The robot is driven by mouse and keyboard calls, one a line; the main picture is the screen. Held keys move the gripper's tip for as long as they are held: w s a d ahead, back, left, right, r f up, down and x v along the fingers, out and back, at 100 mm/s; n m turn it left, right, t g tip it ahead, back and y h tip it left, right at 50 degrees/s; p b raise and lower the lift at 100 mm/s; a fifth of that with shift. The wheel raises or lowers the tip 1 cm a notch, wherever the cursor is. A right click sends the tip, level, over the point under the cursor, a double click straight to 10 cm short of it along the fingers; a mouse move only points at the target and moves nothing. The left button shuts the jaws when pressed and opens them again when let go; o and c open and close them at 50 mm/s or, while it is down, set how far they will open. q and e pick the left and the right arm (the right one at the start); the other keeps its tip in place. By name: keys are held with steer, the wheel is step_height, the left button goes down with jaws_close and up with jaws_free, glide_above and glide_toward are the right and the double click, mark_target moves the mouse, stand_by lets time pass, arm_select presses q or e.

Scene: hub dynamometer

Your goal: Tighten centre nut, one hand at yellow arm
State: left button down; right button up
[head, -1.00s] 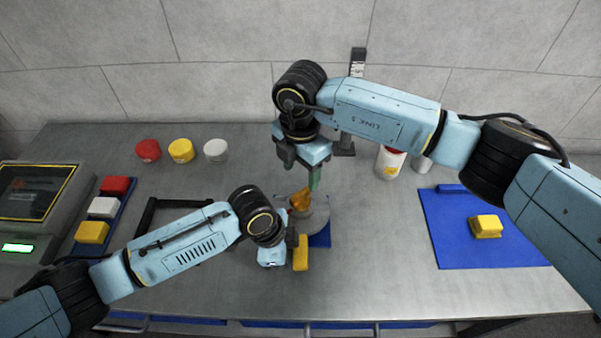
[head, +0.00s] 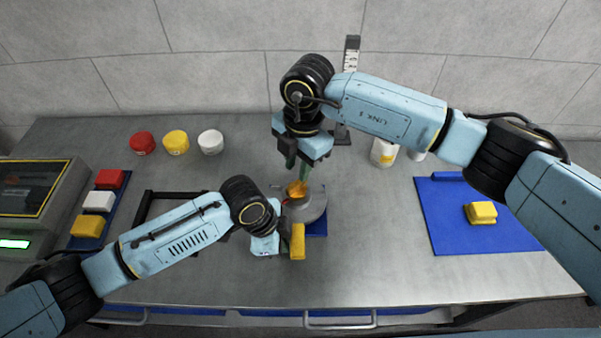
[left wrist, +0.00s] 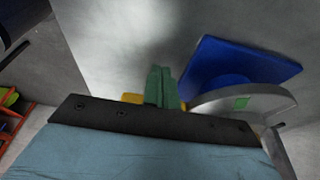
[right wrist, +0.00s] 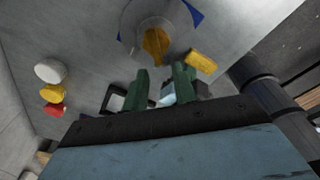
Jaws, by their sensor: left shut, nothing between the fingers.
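The centre nut (head: 296,188) is an orange-yellow piece on top of the round grey hub (head: 314,208); it also shows in the right wrist view (right wrist: 155,46). The yellow arm (head: 298,243) sticks out from the hub toward the front; it shows too in the right wrist view (right wrist: 202,61). My right gripper (head: 299,168) points down at the nut from above; its green fingers stand apart in the right wrist view (right wrist: 162,84), and contact is unclear. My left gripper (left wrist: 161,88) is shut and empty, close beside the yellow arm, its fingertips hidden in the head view.
A blue mat (head: 452,222) with a yellow block (head: 481,212) lies at right. Red, yellow and white round caps (head: 176,142) stand at the back left. A black frame (head: 150,207) lies behind my left arm. A white bottle (head: 384,152) stands behind my right arm.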

mark_target(297, 188)
arm_select(q)
steer(key=shift+d, duration=0.1)
arm_select(e)
steer(key=s+d+y, duration=0.2)
steer(key=d, duration=0.1)
steer(key=s+d+f+y, duration=0.1)
steer(key=shift+s+d+m+y, duration=0.15)
steer(key=shift+m+y, duration=0.15)
steer(key=shift+y, duration=0.1)
jaws_close()
steer(key=s+d+r+t+y, duration=0.1)
steer(key=s+d+r+y, duration=0.15)
steer(key=d, duration=0.35)
steer(key=shift+m, duration=0.3)
steer(key=w+a+f, duration=0.1)
steer(key=a+f, duration=0.1)
steer(key=w+a+f, duration=0.1)
steer(key=a+f, duration=0.2)
steer(key=w+a+f, duration=0.1)
steer(key=a+f, duration=0.2)
steer(key=shift+w+a, duration=0.15)
steer(key=shift+a, duration=0.05)
steer(key=shift+w+a, duration=0.2)
steer(key=shift+w, duration=0.05)
